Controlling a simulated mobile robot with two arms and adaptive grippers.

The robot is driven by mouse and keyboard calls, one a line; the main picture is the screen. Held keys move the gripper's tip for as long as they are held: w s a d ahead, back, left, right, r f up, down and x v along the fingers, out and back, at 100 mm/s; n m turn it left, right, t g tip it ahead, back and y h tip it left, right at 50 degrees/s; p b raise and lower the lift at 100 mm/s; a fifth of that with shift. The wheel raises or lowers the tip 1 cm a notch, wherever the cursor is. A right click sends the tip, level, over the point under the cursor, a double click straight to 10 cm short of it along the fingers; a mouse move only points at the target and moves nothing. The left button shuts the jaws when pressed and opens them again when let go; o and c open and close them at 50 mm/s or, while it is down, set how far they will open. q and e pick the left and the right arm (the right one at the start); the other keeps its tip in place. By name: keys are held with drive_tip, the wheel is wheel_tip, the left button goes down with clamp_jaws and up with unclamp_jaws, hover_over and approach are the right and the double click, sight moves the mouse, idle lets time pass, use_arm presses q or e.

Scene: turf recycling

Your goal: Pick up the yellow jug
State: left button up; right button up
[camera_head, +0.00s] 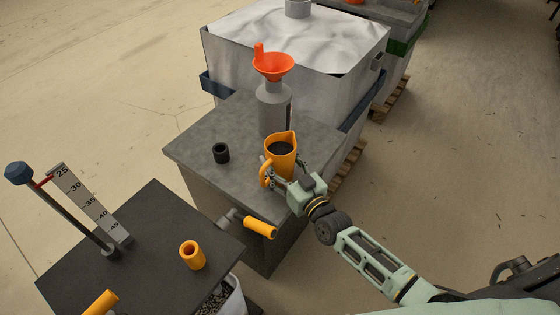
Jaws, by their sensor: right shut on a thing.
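The yellow jug (284,143) stands upright on the grey tabletop, with a dark inside showing and its handle toward the lower left. My right gripper (279,181) reaches in from the lower right and is shut on the jug at its lower front side. The gripper partly hides the jug's base, so I cannot tell whether it touches the tabletop. My left gripper is not in view.
A grey bottle with an orange funnel (273,65) stands just behind the jug. A small black cup (221,153) sits to its left. A dark table (150,235) at lower left holds a scale post and a yellow cylinder (192,255). A yellow crank handle (261,228) sticks out below.

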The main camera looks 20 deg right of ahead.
sight(284, 151)
drive_tip(key=shift+r, duration=0.5)
drive_tip(key=r, duration=0.2)
drive_tip(key=d+r, duration=0.1)
drive_tip(key=shift+r+p, duration=0.35)
drive_tip(key=shift+p, duration=0.05)
drive_tip(key=d+r+b, duration=0.1)
drive_tip(key=d+r, duration=0.5)
drive_tip(key=d, duration=0.4)
drive_tip(key=shift+d+r, duration=0.2)
drive_tip(key=shift+d, duration=0.15)
